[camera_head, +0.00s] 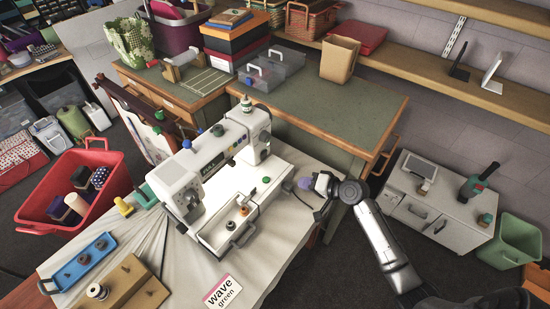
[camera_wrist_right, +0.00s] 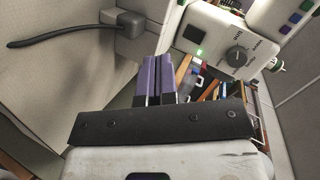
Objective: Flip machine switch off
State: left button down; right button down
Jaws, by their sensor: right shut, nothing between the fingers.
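The white sewing machine (camera_head: 205,170) stands on the cloth-covered table. I cannot tell for sure which part is the switch. My right gripper (camera_head: 304,184) is beside the machine's right end, apart from it, at the table's edge. Its purple fingers (camera_wrist_right: 156,80) are shut together with nothing between them, pointing toward the machine's side in the wrist view. My left gripper is not in view.
A grey box with a black cord (camera_wrist_right: 123,24) is left of my fingers in the wrist view. A green-topped table (camera_head: 330,112) stands behind, a white cabinet (camera_head: 432,205) to the right and a red basket (camera_head: 60,180) to the left. A "wave green" card (camera_head: 222,293) lies in front.

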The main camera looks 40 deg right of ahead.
jog(key=r+m+t, duration=0.1)
jog(key=m, duration=0.1)
jog(key=w+d+r+m+t, duration=0.1)
jog(key=m, duration=0.1)
jog(key=r+m+t, duration=0.1)
jog(key=m, duration=0.1)
jog(key=shift+w+d+h, duration=0.3)
jog(key=shift+w, duration=0.05)
send_near(266, 154)
jog(key=x, duration=0.6)
jog(key=shift+a, duration=0.1)
jog(key=shift+w+a, duration=0.1)
jog(key=shift+w, duration=0.45)
